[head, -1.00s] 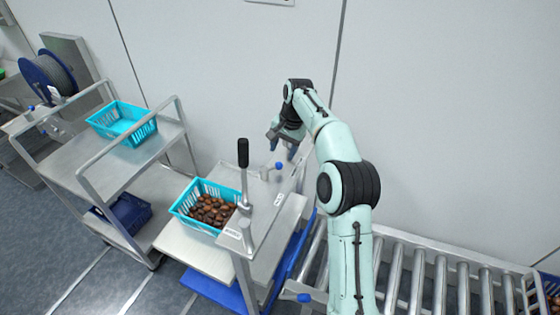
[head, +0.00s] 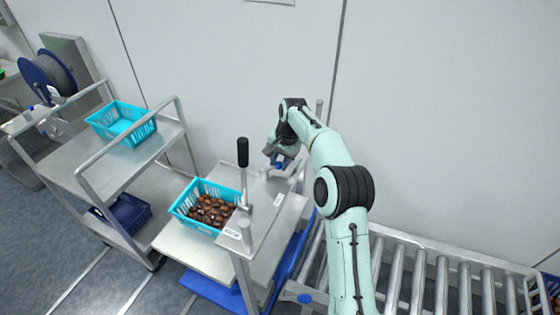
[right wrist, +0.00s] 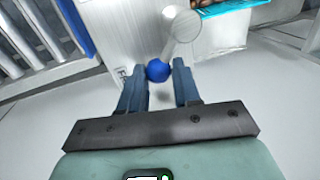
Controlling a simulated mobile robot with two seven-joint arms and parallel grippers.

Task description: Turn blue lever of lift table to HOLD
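The lift table (head: 272,222) has a steel top with a lever ending in a blue ball knob (head: 280,165). The same blue knob (right wrist: 158,71) shows in the right wrist view, with its pale grey arm (right wrist: 178,40) leading up and right. My right gripper (head: 274,157) is at the knob. In the right wrist view its two fingers (right wrist: 160,80) are open, one on each side of the knob, with narrow gaps showing. A white label beside the lever is partly covered by a finger, so its word cannot be read. My left gripper is not in view.
A tall black-gripped handle (head: 243,153) stands upright on the lift table, left of the lever. A turquoise crate of dates (head: 184,212) sits beside it. A roller conveyor (head: 425,265) runs at the right. A trolley with an empty turquoise crate (head: 104,128) stands at the left.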

